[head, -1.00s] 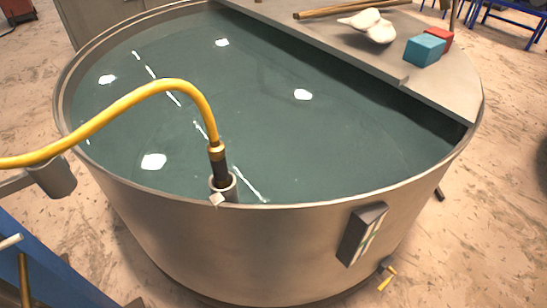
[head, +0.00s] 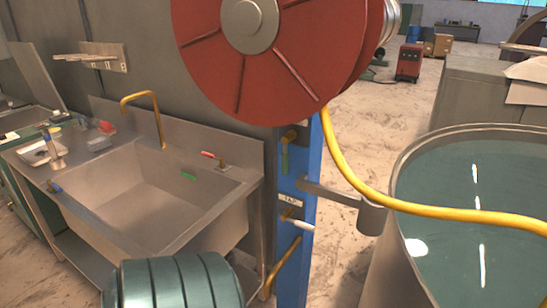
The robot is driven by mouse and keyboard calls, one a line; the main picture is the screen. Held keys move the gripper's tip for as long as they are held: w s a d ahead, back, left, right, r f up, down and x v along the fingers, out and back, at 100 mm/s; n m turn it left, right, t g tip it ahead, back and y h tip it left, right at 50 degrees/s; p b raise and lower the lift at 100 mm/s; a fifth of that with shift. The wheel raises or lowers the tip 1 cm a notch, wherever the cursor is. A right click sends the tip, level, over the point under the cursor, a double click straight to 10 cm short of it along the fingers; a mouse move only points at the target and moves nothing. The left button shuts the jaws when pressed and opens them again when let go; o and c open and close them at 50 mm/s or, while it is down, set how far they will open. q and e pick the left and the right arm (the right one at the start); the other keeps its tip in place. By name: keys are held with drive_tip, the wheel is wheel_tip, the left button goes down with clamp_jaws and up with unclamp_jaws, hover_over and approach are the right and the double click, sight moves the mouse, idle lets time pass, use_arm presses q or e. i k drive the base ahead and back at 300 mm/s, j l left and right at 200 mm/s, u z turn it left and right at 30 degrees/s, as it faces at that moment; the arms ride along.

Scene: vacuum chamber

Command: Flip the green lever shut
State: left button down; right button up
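A green lever (head: 284,160) hangs straight down from a brass valve (head: 291,138) on the side of a blue post (head: 312,165), just below the large red hose reel (head: 245,70). It is small in the view, and I cannot see whether the valve is open or shut. A white lever (head: 297,222) sits lower on the same post, below a small label (head: 290,200). A brass spout (head: 283,266) hangs beneath it. Neither of my grippers is in view.
A steel sink (head: 150,205) with a red-handled tap stands left of the post. A yellow hose (head: 420,209) runs right over the water-filled tank (head: 405,245). A bracket with a grey cup (head: 371,217) juts from the post. A dark green ribbed object (head: 170,284) fills the bottom foreground.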

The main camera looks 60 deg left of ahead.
sight(292, 134)
drive_tip(key=u, duration=1.95)
